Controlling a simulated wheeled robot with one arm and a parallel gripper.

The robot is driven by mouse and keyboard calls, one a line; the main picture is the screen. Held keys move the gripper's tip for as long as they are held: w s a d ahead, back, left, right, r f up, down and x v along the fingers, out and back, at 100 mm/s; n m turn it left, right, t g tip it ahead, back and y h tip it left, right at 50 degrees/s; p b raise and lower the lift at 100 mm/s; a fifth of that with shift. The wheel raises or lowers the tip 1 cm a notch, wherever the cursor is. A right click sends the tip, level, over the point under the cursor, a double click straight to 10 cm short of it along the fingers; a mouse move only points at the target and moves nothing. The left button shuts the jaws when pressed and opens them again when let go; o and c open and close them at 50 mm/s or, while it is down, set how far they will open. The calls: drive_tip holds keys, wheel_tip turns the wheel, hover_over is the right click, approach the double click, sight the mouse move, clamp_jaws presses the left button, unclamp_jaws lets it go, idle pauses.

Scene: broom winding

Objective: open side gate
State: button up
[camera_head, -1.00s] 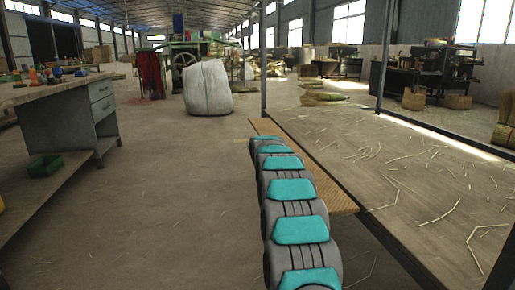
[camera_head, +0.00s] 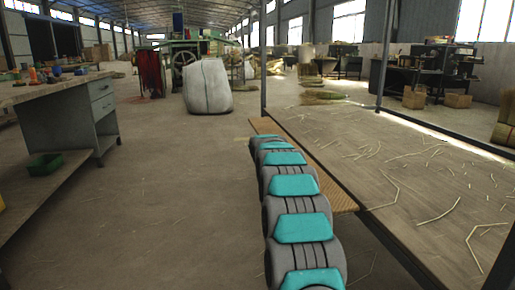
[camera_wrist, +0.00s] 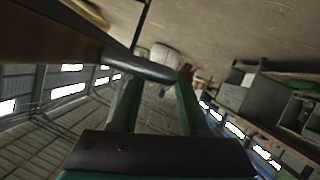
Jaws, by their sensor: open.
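I cannot pick out a side gate with certainty. A tan ribbed panel (camera_head: 340,194) lies along the left edge of a wide, straw-strewn surface (camera_head: 420,190) with a dark frame, right of my arm in the head view. My arm hides part of this panel. In the wrist view my gripper (camera_wrist: 158,88) shows two green fingers spread apart. A dark rounded bar (camera_wrist: 140,67) crosses near the left fingertip; I cannot tell if they touch. A brown board (camera_wrist: 50,32) fills the upper left there. The gripper itself is not clear in the head view.
A thin dark post (camera_head: 263,60) rises at the panel's far end. A grey workbench (camera_head: 70,108) with drawers stands left, with a green tray (camera_head: 45,165) on its lower shelf. A white sack (camera_head: 207,87) stands ahead. Floor between bench and arm is clear.

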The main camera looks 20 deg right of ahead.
drive_tip(key=v, duration=0.6)
drive_tip(key=shift+s+r, duration=0.2)
drive_tip(key=shift+s, duration=0.1)
drive_tip(key=shift+a, duration=0.1)
drive_tip(key=s+a+g+y+p, duration=0.1)
drive_tip(key=s+a+g+p, duration=0.1)
drive_tip(key=s+a, duration=0.55)
drive_tip(key=s+a+f+g+y+p, duration=0.1)
drive_tip(key=s+a+g+p, duration=0.3)
drive_tip(key=s, duration=0.7)
drive_tip(key=s+a+g+y+p, duration=0.1)
drive_tip(key=s+a, duration=0.7)
drive_tip(key=s, duration=0.2)
drive_tip(key=s+a+f+g+p, duration=0.1)
drive_tip(key=s+a+g+p, duration=0.1)
drive_tip(key=s, duration=1.5)
drive_tip(key=s+a+f+g+y+p, duration=0.1)
drive_tip(key=s+a+g+p, duration=0.2)
drive_tip(key=s, duration=1.5)
drive_tip(key=a+g, duration=0.2)
drive_tip(key=a, duration=0.1)
drive_tip(key=shift+s+a+f+n+g+y, duration=0.15)
drive_tip(key=shift+s+n+g+y, duration=0.15)
